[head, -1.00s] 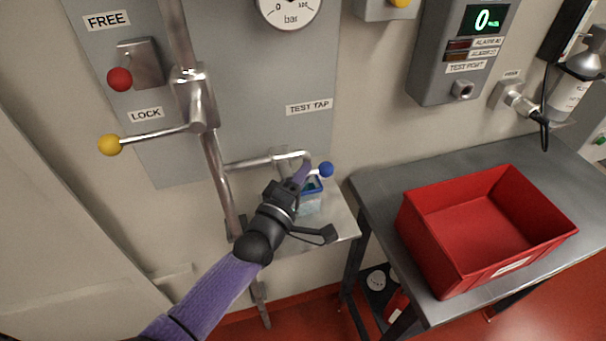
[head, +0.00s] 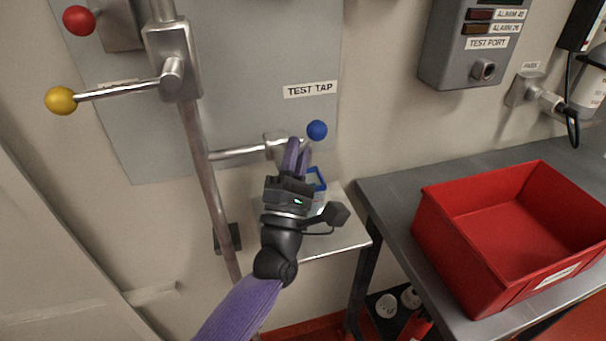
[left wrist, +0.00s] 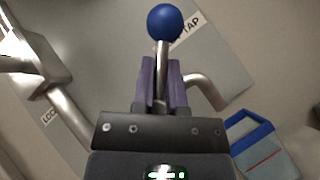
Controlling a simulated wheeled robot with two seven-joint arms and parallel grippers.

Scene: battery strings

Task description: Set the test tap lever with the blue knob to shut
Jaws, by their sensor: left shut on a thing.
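The blue knob (head: 317,130) tops the short metal lever of the test tap, just right of and below the TEST TAP label (head: 310,90). In the head view the lever leans up and to the right. My left gripper (head: 296,155) is at the lever, its purple fingers pointing up along it. In the left wrist view the knob (left wrist: 166,22) stands beyond the fingertips and the lever rod (left wrist: 161,62) runs between the fingers (left wrist: 161,80), which are shut on it. The tap body is partly hidden behind the gripper. My right gripper is not in view.
A small shelf (head: 335,243) under the tap holds a blue-rimmed container (head: 317,180). A yellow-knobbed lever (head: 61,100) and a red knob (head: 79,20) are at upper left. A red bin (head: 445,245) stands on the grey bench (head: 385,190) at right.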

